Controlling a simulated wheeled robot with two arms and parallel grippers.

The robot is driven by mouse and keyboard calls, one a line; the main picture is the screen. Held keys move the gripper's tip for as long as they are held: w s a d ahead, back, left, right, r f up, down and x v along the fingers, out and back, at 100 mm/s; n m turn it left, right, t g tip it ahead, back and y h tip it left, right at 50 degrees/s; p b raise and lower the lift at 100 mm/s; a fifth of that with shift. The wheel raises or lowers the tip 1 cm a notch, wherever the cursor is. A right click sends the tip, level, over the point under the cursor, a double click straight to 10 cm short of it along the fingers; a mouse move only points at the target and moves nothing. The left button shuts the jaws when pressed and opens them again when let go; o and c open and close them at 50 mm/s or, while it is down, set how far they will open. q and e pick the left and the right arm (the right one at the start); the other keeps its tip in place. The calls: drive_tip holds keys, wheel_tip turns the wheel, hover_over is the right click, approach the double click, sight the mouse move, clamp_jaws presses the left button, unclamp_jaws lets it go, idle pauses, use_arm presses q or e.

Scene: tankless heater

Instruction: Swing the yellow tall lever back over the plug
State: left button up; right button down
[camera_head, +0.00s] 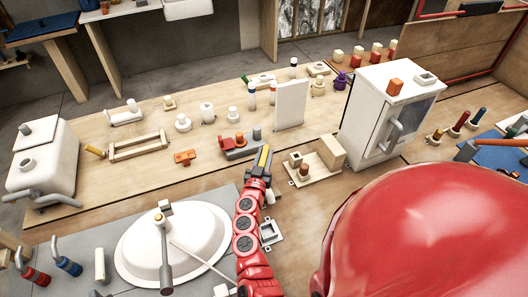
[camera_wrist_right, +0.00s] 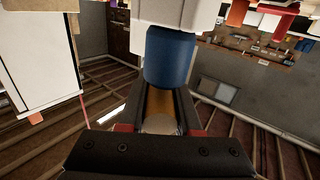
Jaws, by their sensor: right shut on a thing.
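My right gripper (camera_head: 264,157) reaches forward over the near part of the wooden worktop. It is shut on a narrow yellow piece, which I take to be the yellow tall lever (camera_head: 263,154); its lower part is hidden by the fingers. The right wrist view shows the right gripper (camera_wrist_right: 160,112) with a dull yellow-brown surface between its fingers. A blue cylinder (camera_wrist_right: 170,58) with a white top stands just beyond the fingertips there. Just behind the gripper is a red and grey fitting (camera_head: 238,146) with a grey upright cylinder. I cannot tell which part is the plug. My left gripper is not in view.
A white box cabinet (camera_head: 388,112) with a handle stands to the right. A wooden block stand (camera_head: 318,160) is close to the gripper's right. A white panel (camera_head: 291,104) stands behind it. A white basin (camera_head: 195,245) is at the front left. Bare worktop (camera_head: 120,185) lies left.

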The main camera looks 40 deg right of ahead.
drive_tip(key=c, duration=0.6)
unclamp_jaws()
drive_tip(key=p+v, duration=0.4)
drive_tip(key=v, duration=1.3)
drive_tip(key=shift+s+a, duration=0.15)
drive_tip(key=shift+s, duration=0.1)
